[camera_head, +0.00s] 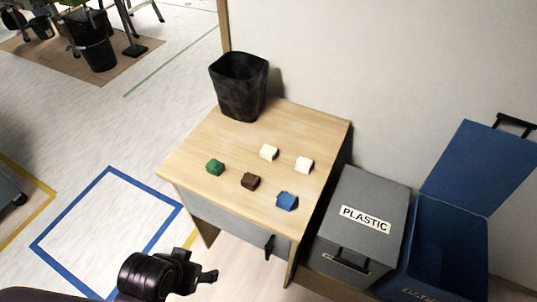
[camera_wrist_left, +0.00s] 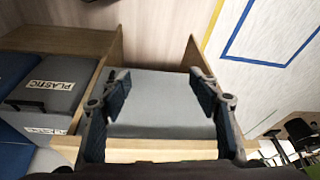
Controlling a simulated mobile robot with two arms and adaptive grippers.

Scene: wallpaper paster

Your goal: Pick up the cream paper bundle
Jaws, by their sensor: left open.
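A small cream paper bundle (camera_head: 268,152) lies on the wooden desk (camera_head: 215,135), toward the middle back. A whiter bundle (camera_head: 304,164) lies just to its right. My left gripper (camera_head: 202,268) is low in front of the desk, below the desktop in the picture and well apart from the bundles. It is empty. In the left wrist view my left gripper (camera_wrist_left: 160,82) has its fingers spread wide, with the grey front of the desk (camera_wrist_left: 165,105) between them. My right gripper is not in view.
Green (camera_head: 215,167), brown (camera_head: 250,181) and blue (camera_head: 287,201) bundles lie near the cream one. A black bin (camera_head: 239,88) stands at the desk's back left corner. A grey PLASTIC bin (camera_head: 376,192) and an open blue bin (camera_head: 447,245) stand to the right.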

